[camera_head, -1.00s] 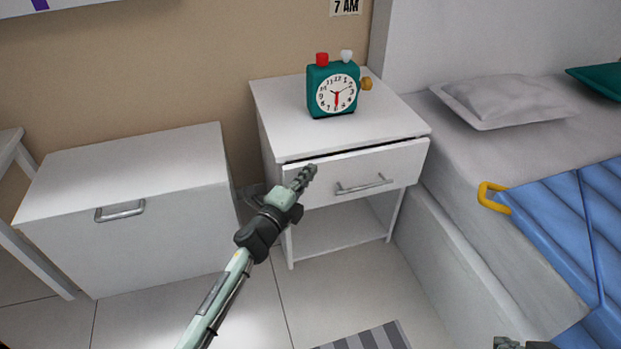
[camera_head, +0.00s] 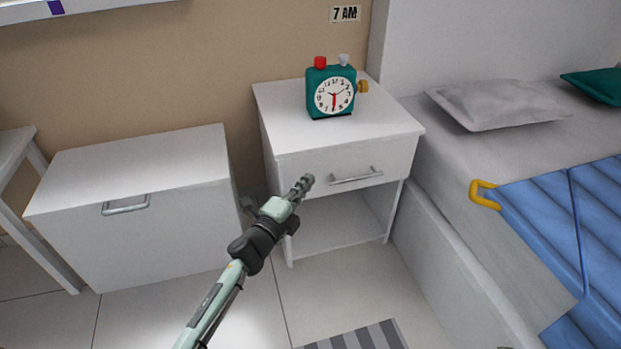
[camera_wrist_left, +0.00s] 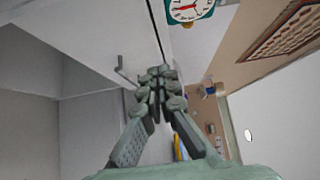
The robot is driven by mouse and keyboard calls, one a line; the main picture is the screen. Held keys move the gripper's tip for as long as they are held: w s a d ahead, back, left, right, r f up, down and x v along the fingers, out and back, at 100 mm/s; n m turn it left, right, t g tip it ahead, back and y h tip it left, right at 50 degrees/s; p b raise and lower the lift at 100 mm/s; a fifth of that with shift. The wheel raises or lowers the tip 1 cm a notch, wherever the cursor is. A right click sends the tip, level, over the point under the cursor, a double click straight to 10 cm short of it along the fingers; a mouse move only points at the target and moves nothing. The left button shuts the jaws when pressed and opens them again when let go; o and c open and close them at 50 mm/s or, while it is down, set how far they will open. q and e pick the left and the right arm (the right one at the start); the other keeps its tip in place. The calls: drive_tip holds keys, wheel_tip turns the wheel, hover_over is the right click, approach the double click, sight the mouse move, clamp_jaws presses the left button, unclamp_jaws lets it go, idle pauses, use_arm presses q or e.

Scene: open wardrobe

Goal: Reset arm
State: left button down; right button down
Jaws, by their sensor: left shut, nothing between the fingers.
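My left gripper (camera_head: 304,185) is in front of the white nightstand (camera_head: 268,110), by the left part of its drawer front (camera_head: 345,161). Its fingers are together and hold nothing. In the left wrist view the shut fingertips (camera_wrist_left: 160,76) are beside the drawer handle (camera_wrist_left: 124,74); whether they touch the drawer front I cannot tell. The drawer looks pushed in, with its front close under the top. My right gripper does not show.
A green alarm clock (camera_head: 331,92) stands on the nightstand. A white chest (camera_head: 150,225) is at the left. The bed (camera_head: 480,185) with a grey pillow (camera_head: 497,104) and blue folded item (camera_head: 560,225) is at the right. Floor in front is mostly clear, with a striped mat (camera_head: 355,338).

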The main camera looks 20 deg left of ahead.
use_arm(q)
drive_tip(key=s+a, duration=0.2)
drive_tip(key=s, duration=0.5)
drive_tip(key=shift+s, duration=0.2)
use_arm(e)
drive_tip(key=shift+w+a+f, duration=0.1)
